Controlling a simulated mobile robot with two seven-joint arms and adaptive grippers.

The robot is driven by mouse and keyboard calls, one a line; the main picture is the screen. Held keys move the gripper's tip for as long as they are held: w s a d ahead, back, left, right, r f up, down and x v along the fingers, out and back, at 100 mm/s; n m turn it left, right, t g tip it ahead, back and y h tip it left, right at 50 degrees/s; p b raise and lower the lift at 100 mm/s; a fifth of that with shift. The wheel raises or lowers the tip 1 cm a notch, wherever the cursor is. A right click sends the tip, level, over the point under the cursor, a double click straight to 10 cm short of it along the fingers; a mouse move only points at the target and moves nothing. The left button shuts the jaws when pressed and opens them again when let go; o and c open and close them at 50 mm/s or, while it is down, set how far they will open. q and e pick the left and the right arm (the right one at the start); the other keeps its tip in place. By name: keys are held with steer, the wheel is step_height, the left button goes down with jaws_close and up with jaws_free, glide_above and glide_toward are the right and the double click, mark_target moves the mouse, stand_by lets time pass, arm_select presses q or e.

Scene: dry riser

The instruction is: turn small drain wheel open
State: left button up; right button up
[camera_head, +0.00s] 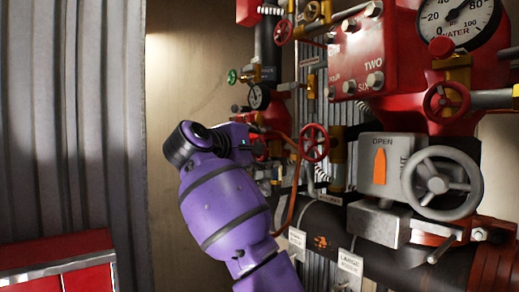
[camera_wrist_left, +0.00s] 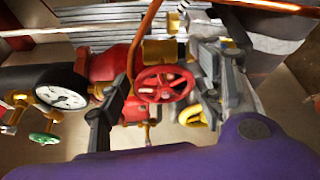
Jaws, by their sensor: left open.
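A small red handwheel (camera_wrist_left: 165,83) shows between the two fingers of my left gripper (camera_wrist_left: 168,76) in the left wrist view. The gripper is open, with one dark finger on each side of the wheel; whether either finger touches it I cannot tell. In the head view what looks like the same red wheel (camera_head: 314,142) is just right of my purple left wrist, beside an orange pipe. The wrist hides the left fingers there. A small label (camera_head: 298,238) hangs below, too small to read surely. My right gripper is not in view.
A grey handwheel (camera_head: 442,184) and a box marked OPEN (camera_head: 383,165) with an orange pointer are at the right. A small gauge (camera_wrist_left: 60,97) and a green wheel (camera_wrist_left: 44,138) sit left of the gripper. Another red wheel (camera_head: 446,101) is upper right. The corrugated wall at left is clear.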

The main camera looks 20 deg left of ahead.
arm_select(q)
steer(key=c, duration=1.1)
steer(key=shift+r+n, duration=0.15)
steer(key=shift+n, duration=0.15)
steer(key=shift+c, duration=0.2)
steer(key=shift+a+r+n+g, duration=0.1)
steer(key=shift+n+g, duration=0.5)
steer(key=shift+n, duration=0.5)
steer(key=n+g+h, duration=0.1)
steer(key=n+g, duration=0.1)
steer(key=n, duration=0.2)
steer(key=n+g+h, duration=0.2)
steer(key=n, duration=0.2)
steer(key=shift+h, duration=0.3)
steer(key=n+g+h, duration=0.1)
steer(key=n, duration=0.1)
steer(key=shift+n, duration=0.3)
steer(key=shift+n+g+h, duration=0.5)
steer(key=shift+n+h, duration=0.4)
steer(key=shift+n, duration=0.2)
steer(key=shift+f, duration=0.25)
